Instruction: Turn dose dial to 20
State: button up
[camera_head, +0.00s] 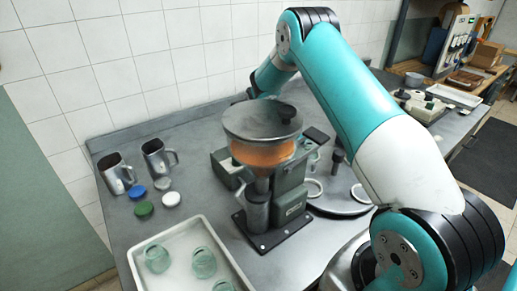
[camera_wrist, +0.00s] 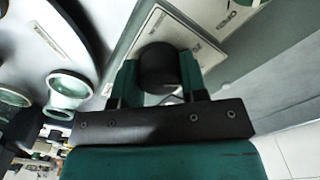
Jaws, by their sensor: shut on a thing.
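The dosing machine has a round grey-lidded hopper (camera_head: 262,120) with orange contents, above a grey-green body (camera_head: 290,190) on a dark base plate. In the wrist view a round black knob, which looks like the dose dial (camera_wrist: 158,68), sits in front of a pale plate (camera_wrist: 150,25) with small print. My gripper (camera_wrist: 158,78) has its green fingers on both sides of this knob and is shut on it. No dial number or pointer can be read. In the head view my arm reaches behind the hopper, and I cannot make out the fingertips or the dial there.
A white tray (camera_head: 143,262) with several glass jars stands at the front left. Two metal jugs (camera_head: 158,158) and blue, green and white lids (camera_head: 144,209) are at left. A round dark turntable (camera_head: 340,200) with pale rings stands right of the machine.

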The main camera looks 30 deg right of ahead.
jog(key=n+b, duration=0.1)
jog(key=n, duration=0.4)
jog(key=shift+b, duration=0.35)
dwell(0.4)
jog(key=o, duration=0.9)
notch_tip(320, 180, up, 18)
jog(key=b, duration=0.3)
jog(key=shift+f, duration=0.25)
jog(key=shift+r, duration=0.1)
